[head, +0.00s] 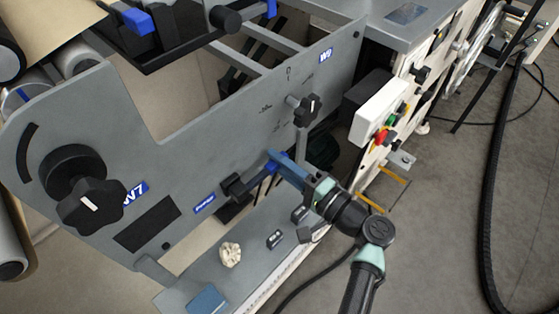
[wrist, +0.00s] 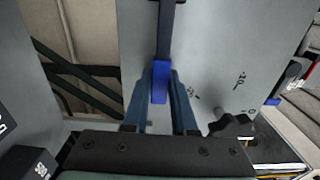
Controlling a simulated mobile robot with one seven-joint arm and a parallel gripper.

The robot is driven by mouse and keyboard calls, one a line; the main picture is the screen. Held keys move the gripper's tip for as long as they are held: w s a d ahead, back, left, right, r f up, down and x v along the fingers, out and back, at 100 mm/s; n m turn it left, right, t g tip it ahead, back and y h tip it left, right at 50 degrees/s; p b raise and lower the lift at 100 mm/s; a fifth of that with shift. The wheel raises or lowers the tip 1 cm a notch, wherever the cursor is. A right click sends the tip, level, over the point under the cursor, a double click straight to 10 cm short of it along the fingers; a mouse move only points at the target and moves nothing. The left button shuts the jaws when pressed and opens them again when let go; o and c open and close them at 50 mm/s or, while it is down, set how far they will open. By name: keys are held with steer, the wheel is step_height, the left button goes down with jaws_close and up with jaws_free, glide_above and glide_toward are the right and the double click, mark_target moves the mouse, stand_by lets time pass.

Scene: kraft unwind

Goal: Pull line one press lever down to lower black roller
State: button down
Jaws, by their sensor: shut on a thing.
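The press lever is a black bar (wrist: 165,28) with a blue end (wrist: 159,84); in the head view its black part (head: 236,187) stands out from the grey side plate, beside a small blue label. My gripper (head: 273,160) comes in from the lower right and is shut on the lever's blue end. In the wrist view the blue end sits between the two dark blue fingers (wrist: 160,76). I cannot make out which part is the black roller; the plate hides much of what lies behind it.
A large black knob (head: 88,203) is at the plate's left and a smaller black knob (head: 307,110) is above my gripper. A white box (head: 378,106) with coloured buttons stands at the right. A crumpled pale lump (head: 230,254) lies on the lower ledge. Floor at the right is mostly open.

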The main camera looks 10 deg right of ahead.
steer(key=c, duration=0.7)
jaws_free()
steer(key=shift+f, duration=0.1)
steer(key=v, duration=1.3)
